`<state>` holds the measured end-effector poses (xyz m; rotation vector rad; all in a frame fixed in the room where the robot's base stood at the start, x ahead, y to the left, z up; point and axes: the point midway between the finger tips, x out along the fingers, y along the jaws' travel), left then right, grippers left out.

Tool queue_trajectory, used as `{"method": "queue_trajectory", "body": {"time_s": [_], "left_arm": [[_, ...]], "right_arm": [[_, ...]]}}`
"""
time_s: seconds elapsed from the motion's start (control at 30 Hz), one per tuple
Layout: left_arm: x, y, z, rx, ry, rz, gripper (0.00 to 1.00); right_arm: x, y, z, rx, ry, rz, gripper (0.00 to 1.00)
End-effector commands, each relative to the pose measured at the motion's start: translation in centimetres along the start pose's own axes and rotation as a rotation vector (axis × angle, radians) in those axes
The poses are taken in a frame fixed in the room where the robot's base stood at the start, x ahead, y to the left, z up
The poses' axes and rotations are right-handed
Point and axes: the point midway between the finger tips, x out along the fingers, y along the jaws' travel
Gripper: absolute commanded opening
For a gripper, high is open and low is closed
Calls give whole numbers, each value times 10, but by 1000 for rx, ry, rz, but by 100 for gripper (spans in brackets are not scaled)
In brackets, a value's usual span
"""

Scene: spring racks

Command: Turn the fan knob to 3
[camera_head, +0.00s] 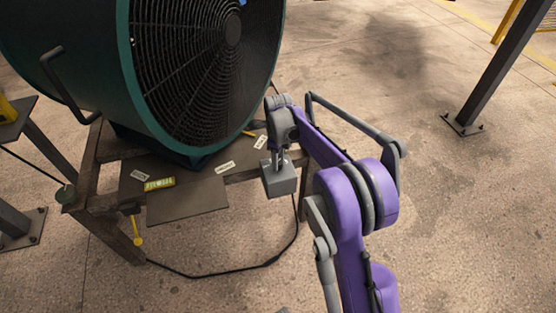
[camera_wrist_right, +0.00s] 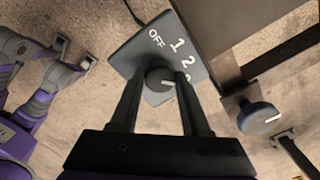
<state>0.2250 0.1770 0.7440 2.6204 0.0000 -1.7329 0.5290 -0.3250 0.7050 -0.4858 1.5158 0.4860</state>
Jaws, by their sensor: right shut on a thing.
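The fan's grey control box (camera_head: 280,181) hangs at the right edge of the stand in the head view. In the right wrist view its face (camera_wrist_right: 135,58) shows OFF, 1, 2 and a partly hidden label. The round fan knob (camera_wrist_right: 157,76) has a white pointer line aimed right and slightly down, toward the partly hidden label. My right gripper (camera_wrist_right: 166,84) is shut on the knob, one finger on each side; it also shows above the box in the head view (camera_head: 278,160). I cannot make out my left gripper.
The large green fan (camera_head: 131,70) stands on a metal stand (camera_head: 190,200) with small labels and a yellow tag. A black cable (camera_head: 220,274) loops on the floor. Another round knob (camera_wrist_right: 260,118) with a white mark is at right. A dark post (camera_head: 490,70) stands right.

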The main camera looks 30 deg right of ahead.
Motion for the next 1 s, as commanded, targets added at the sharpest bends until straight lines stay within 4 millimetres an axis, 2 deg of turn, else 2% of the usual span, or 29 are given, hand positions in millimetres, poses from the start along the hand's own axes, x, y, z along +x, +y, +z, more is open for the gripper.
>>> {"method": "queue_trajectory", "body": {"time_s": [0.4,0.97,1.0], "left_arm": [[2,0,1,0,-1,0,50],[2,0,1,0,-1,0,50],[2,0,1,0,-1,0,50]], "right_arm": [[0,0,0,191,0,-1,0],[-1,0,0,219,-1,-1,0],[-1,0,0,219,-1,-1,52]]}}
